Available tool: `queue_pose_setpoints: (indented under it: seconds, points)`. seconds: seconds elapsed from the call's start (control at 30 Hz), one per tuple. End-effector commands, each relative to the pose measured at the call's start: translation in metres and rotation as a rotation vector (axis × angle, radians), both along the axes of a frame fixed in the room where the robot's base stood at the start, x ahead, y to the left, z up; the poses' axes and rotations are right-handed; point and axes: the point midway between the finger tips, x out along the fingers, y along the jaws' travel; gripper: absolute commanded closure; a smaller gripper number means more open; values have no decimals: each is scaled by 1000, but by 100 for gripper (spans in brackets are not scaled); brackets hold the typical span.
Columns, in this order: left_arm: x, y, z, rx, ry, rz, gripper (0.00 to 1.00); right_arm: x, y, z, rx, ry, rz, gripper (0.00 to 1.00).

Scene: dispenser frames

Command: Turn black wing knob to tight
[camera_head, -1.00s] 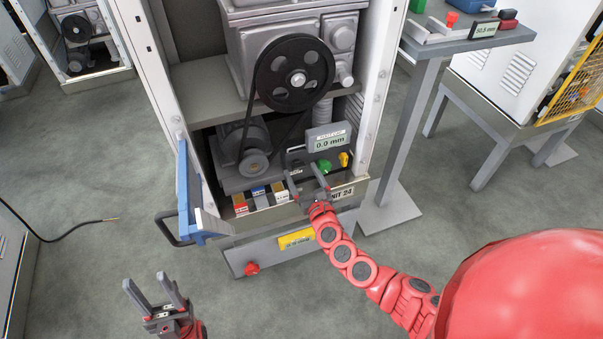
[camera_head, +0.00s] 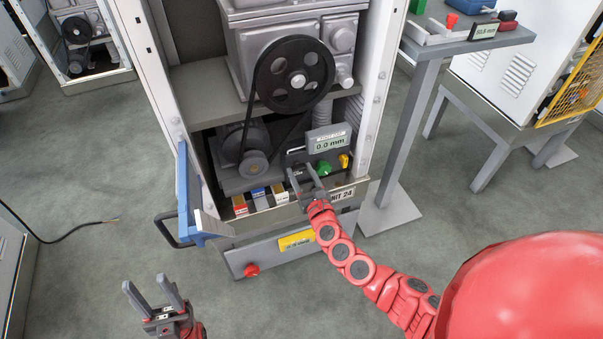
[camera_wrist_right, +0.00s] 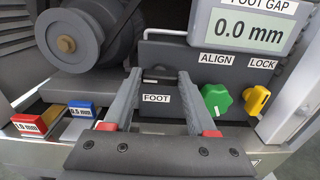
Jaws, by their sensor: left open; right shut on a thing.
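The black wing knob (camera_wrist_right: 156,76) is a small dark piece above the FOOT label in the right wrist view, mostly hidden between the fingers. My right gripper (camera_wrist_right: 160,74) is shut on it; its fingers stand on either side. In the head view the right gripper (camera_head: 299,168) reaches into the lower bay of the cabinet, and the knob cannot be made out there. The FOOT GAP display (camera_wrist_right: 247,28) reads 0.0 mm. My left gripper (camera_head: 155,284) is open and empty, low at the left, away from the cabinet.
A green ALIGN knob (camera_wrist_right: 216,99) and a yellow LOCK knob (camera_wrist_right: 257,99) sit to the right of the fingers. A motor (camera_head: 246,150) with a belt stands behind. A blue door (camera_head: 184,195) hangs open.

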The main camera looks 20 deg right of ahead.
Motion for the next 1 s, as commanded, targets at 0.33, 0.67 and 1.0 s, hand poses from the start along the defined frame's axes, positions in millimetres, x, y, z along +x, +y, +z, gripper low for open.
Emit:
queue_pose_setpoints:
  seconds: [0.33, 0.67, 1.0]
  points:
    - [0, 0, -8, 0, 0, 0, 50, 0, 0, -2, 106, 3, 0, 98]
    - [0, 0, -24, 0, 0, 0, 50, 0, -2, -3, 384, 12, -2, 98]
    - [0, 0, -38, 0, 0, 0, 50, 0, -2, -3, 708, 24, 2, 98]
